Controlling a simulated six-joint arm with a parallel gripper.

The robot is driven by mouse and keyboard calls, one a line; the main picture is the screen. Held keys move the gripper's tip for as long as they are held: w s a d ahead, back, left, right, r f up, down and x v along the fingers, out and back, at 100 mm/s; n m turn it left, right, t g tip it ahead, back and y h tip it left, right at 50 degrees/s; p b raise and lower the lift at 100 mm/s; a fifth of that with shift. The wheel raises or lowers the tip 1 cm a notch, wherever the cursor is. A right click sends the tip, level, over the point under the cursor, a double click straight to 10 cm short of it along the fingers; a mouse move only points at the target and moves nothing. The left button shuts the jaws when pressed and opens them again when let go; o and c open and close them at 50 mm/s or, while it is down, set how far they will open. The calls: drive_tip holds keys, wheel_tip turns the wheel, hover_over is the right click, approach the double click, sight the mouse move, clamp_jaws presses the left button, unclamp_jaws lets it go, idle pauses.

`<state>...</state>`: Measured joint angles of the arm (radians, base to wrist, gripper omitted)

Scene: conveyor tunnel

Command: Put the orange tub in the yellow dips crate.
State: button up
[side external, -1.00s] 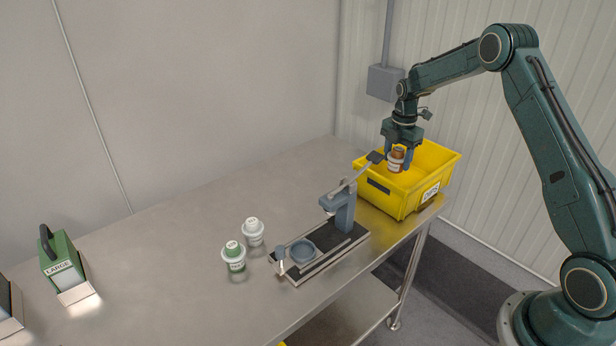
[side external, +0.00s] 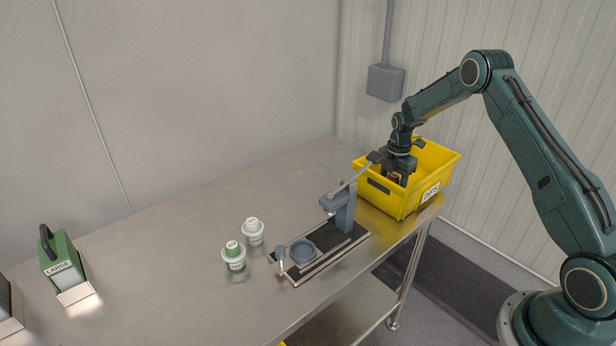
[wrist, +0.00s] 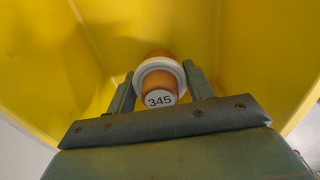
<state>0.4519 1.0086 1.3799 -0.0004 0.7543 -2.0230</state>
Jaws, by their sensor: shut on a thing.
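The yellow dips crate (side external: 404,206) stands at the right end of the steel table, with a white DIPS label on its front. My gripper (side external: 396,178) reaches down inside the crate; it also shows in the wrist view (wrist: 160,88). It is shut on the orange tub (wrist: 159,86), which has a white rim and the number 345 on its end. In the side view the tub is mostly hidden by my fingers and the crate wall. I cannot tell whether it touches the crate floor.
A grey press (side external: 343,208) with a long lever stands close in front of the crate. A green LARGE block (side external: 62,262) is far left. The table's back middle is clear.

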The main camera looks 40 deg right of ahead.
drive_tip(key=shift+f, duration=0.35)
drive_tip(key=shift+f, duration=0.1)
drive_tip(key=o, duration=1.4)
wheel_tip(320, 180, up, 12)
drive_tip(key=shift+r, duration=0.1)
drive_tip(key=shift+r, duration=0.1)
